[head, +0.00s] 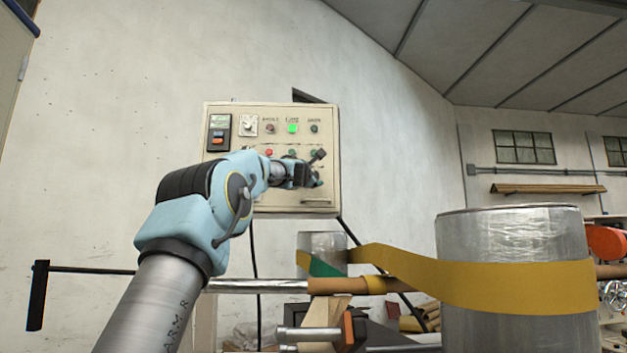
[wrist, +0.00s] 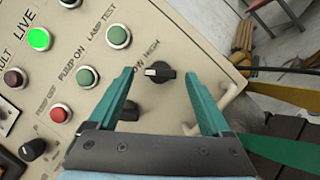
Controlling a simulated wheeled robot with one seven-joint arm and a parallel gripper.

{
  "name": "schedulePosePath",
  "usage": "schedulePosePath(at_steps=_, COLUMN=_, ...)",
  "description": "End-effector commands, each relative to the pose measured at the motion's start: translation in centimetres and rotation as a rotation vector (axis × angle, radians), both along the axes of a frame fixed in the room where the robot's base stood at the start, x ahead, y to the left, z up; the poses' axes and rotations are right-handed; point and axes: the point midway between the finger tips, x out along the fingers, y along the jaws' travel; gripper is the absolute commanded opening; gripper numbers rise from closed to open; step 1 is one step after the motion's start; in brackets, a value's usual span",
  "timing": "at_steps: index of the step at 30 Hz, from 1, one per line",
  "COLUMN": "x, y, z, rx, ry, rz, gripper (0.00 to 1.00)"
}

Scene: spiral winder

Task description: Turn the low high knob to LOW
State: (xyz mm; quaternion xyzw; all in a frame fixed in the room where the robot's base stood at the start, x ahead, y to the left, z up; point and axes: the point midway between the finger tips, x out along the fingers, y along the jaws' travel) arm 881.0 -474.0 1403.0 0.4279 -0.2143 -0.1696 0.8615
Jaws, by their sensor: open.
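The low high knob (wrist: 161,72) is a black round knob with a pale pointer mark on its left side in the wrist view. Its label is partly hidden by a finger; "HIGH" can be read beside it. I cannot tell for sure which word the mark points at. My gripper (wrist: 159,76) is open, with one teal finger on each side of the knob and a gap to each. No contact shows. In the head view, my gripper (head: 315,167) is at the lower right of the control panel (head: 230,185) and hides the knob.
Near the fingers are the green lamp test button (wrist: 118,36), the green pump on button (wrist: 88,77) and a red button (wrist: 60,113). A second black knob (wrist: 129,110) sits between the fingers' bases. A pale handle (wrist: 228,97) is just right of the right finger.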

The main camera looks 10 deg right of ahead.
Motion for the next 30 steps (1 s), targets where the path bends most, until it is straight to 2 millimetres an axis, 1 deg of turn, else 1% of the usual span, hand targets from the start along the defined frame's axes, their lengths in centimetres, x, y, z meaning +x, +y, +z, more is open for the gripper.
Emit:
schedulePosePath(at_steps=1, x=-0.7, y=0.5, z=-0.8, rx=0.001, ry=-0.002, rz=0.002, gripper=0.82)
schedulePosePath(at_steps=2, x=-1.1, y=0.7, z=-1.0, rx=0.001, ry=-0.002, rz=0.002, gripper=0.82)
schedulePosePath(at_steps=9, x=-4.6, y=2.6, z=-1.8, rx=0.001, ry=-0.002, rz=0.002, gripper=0.82)
schedulePosePath(at_steps=15, x=-6.8, y=3.9, z=-2.2, rx=0.001, ry=-0.002, rz=0.002, gripper=0.82)
schedulePosePath(at_steps=21, x=-7.7, y=4.3, z=-2.2, rx=0.001, ry=0.0, rz=0.001, gripper=0.82)
schedulePosePath(at_steps=30, x=-7.7, y=4.3, z=-2.1, rx=0.0, ry=0.001, rz=0.001, gripper=0.82)
